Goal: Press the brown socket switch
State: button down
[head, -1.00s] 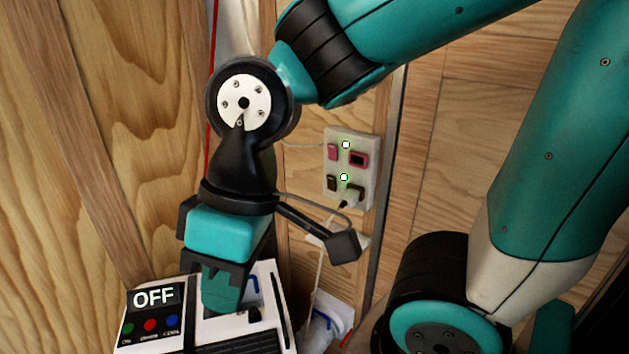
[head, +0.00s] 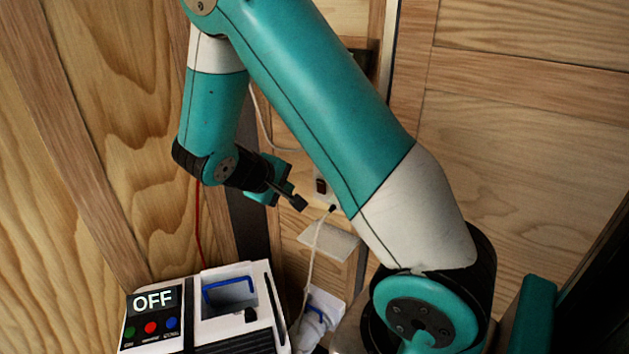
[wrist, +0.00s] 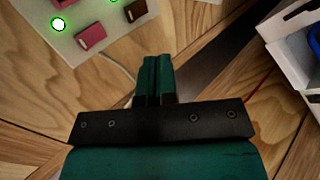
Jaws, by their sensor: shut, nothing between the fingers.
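The brown socket switch (head: 321,186) shows as a small dark rocker on the white socket panel in the head view, close to the edge of my arm, which hides much of the panel. In the wrist view, the brown switch (wrist: 135,10) is at the top, with a pink switch (wrist: 90,37) beside it on the panel (wrist: 113,27). My gripper (wrist: 157,62) is shut and empty. Its teal fingers point toward the panel side but appear apart from the switch.
A white box (head: 193,332) with an OFF display and a blue handle stands at lower left. A white cord (head: 314,245) hangs from the panel past a small pale ledge (head: 330,243). Wooden walls surround the corner.

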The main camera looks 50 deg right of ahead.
jog(key=shift+d, duration=0.25)
jog(key=shift+d, duration=0.1)
jog(key=p, duration=0.4)
send_near(320, 188)
jog(key=x, duration=0.5)
jog(key=shift+f, duration=0.35)
jog(key=shift+d+f, duration=0.1)
jog(key=shift+d, duration=0.35)
jog(key=shift+w, duration=0.1)
